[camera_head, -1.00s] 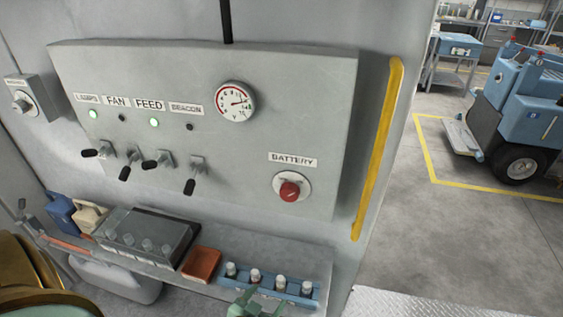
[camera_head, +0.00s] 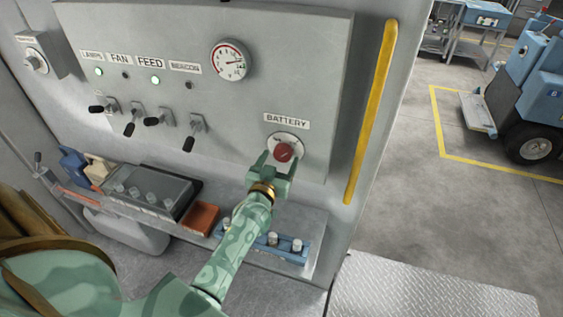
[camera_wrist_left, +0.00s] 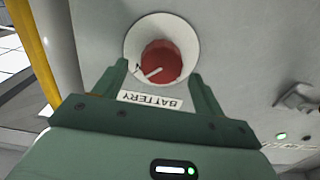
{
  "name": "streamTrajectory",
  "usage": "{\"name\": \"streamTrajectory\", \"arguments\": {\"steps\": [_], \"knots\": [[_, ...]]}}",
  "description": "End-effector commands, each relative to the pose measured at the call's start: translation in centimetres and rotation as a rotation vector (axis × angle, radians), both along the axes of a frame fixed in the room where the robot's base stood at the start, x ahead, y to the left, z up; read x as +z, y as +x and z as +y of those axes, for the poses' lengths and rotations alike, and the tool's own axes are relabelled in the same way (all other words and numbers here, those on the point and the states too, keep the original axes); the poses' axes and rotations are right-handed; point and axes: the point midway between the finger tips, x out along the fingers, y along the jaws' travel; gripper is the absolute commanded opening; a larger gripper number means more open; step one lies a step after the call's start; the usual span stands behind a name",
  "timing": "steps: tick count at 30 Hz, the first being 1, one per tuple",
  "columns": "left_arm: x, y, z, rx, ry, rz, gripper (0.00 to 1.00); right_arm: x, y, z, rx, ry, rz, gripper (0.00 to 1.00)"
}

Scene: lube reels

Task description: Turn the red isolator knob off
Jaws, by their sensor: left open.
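The red isolator knob (camera_head: 283,152) sits on a round pale plate under the BATTERY label (camera_head: 286,121), at the lower right of the grey panel. In the left wrist view the red knob (camera_wrist_left: 161,62) shows a white pointer line slanting across it. My left gripper (camera_head: 276,160) is open, its fingers reaching up at the knob's lower edge. In the left wrist view its two fingertips (camera_wrist_left: 156,70) stand on either side of the knob, with gaps visible. I cannot tell how near they are in depth. My right gripper is not in view.
Several black-handled toggle switches (camera_head: 132,122) and a round gauge (camera_head: 231,61) are on the panel. Below is a shelf with a dark tray (camera_head: 150,190), a red-brown box (camera_head: 201,219) and a blue bottle rack (camera_head: 291,252). A yellow rail (camera_head: 371,110) runs to the right.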

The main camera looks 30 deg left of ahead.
Motion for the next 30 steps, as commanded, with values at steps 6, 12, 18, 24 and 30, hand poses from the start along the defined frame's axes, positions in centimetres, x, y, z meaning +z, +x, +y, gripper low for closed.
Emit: {"name": "streamTrajectory", "arguments": {"steps": [6,12,18,24,30], "knots": [[-0.1,2.1,0.5,0.000,0.000,0.000,0.71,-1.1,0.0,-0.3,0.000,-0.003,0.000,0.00],[0.0,2.4,0.6,0.000,0.000,0.000,0.71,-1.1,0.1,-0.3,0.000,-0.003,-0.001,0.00],[0.0,2.3,0.6,0.000,0.000,0.001,0.43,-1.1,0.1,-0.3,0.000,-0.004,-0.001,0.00],[0.0,2.3,0.6,0.000,0.000,0.001,0.26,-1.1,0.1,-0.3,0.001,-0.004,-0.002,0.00],[0.1,2.3,0.6,0.000,-0.026,-0.005,0.26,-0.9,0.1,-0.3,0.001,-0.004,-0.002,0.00]]}}
